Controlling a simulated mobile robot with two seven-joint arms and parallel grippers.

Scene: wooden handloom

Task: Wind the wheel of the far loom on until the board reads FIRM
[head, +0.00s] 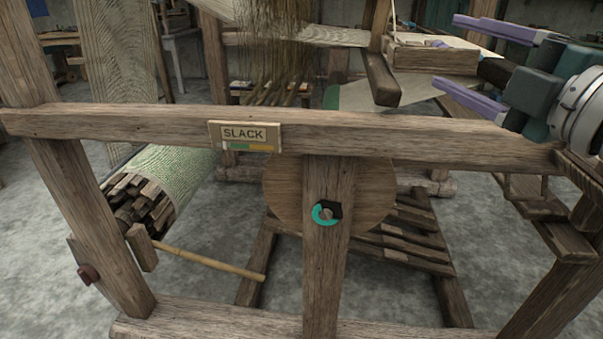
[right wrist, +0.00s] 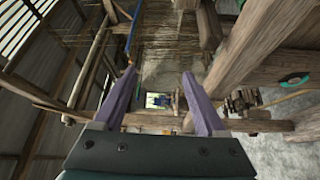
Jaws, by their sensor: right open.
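A board (head: 244,134) on the loom's front beam reads SLACK, with a coloured strip under the word. Below it, a round wooden wheel (head: 375,190) stands partly hidden behind an upright post. A teal ring (head: 318,218) around a dark hub shows on the post's front; a teal ring also shows at the right in the right wrist view (right wrist: 293,80). My right gripper (head: 448,52) is open and empty at the upper right, above the front beam and apart from the wheel. Its two purple fingers show spread in the right wrist view (right wrist: 160,74). My left gripper is not in view.
The front beam (head: 420,135) crosses in front of the wheel. A green cloth roll (head: 182,180) lies at the left, with a wooden rod (head: 210,260) and block below it. Wooden treadles (head: 410,240) are low behind the post. Grey floor (head: 55,270) is bare at left.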

